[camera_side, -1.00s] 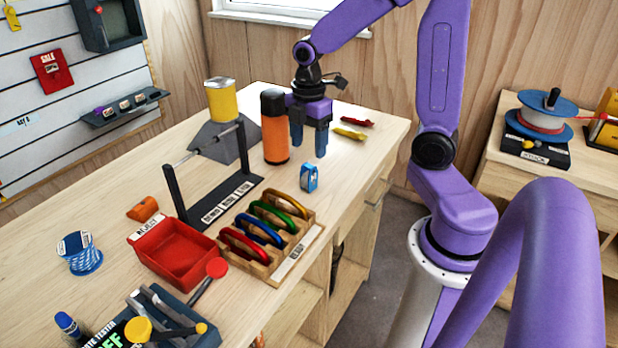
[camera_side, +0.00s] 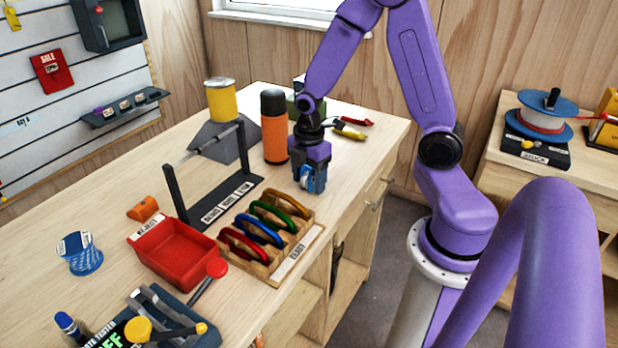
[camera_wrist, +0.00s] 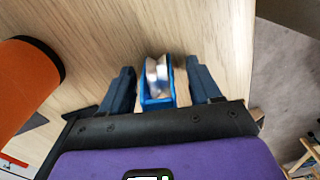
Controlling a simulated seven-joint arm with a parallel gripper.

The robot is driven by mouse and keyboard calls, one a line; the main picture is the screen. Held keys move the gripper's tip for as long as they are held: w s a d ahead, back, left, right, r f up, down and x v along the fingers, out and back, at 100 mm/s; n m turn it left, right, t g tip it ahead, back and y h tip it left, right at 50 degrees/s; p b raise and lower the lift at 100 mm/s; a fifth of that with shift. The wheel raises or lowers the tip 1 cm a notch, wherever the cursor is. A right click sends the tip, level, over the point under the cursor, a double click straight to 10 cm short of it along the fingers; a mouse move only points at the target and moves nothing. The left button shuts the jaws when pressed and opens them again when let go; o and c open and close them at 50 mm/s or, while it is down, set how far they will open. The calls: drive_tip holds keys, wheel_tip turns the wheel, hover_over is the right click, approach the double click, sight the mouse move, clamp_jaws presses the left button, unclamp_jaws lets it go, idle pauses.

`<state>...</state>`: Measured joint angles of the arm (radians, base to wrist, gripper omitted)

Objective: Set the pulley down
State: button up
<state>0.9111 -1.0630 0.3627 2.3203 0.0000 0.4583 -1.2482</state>
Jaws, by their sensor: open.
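The blue pulley (camera_side: 306,175) stands on the wooden bench near its right edge, partly hidden by my fingers in the side view. In the wrist view the pulley (camera_wrist: 157,82) sits between my two dark blue fingers, with a gap on each side. My gripper (camera_side: 311,183) is open and lowered around the pulley, pointing down. In the wrist view my gripper (camera_wrist: 160,85) shows both fingers apart. The pulley looks to be resting on the bench top.
An orange bottle (camera_side: 274,127) stands close to the left of my gripper. A wooden rack (camera_side: 300,240) with coloured carabiners is in front, beside a red tray (camera_side: 180,252). A black stand with a bar (camera_side: 210,175) is further left. The bench's right edge is close.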

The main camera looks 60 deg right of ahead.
drive_tip(key=shift+f, duration=0.1)
drive_tip(key=shift+c, duration=0.3)
clamp_jaws()
drive_tip(key=shift+r, duration=0.2)
drive_tip(key=shift+r, duration=0.6)
drive_tip(key=s+a+r, duration=0.2)
drive_tip(key=s+r, duration=0.9)
drive_tip(key=s, duration=0.2)
drive_tip(key=shift+s+a+r, duration=0.2)
drive_tip(key=shift+s+a, duration=0.1)
drive_tip(key=shift+s, duration=0.05)
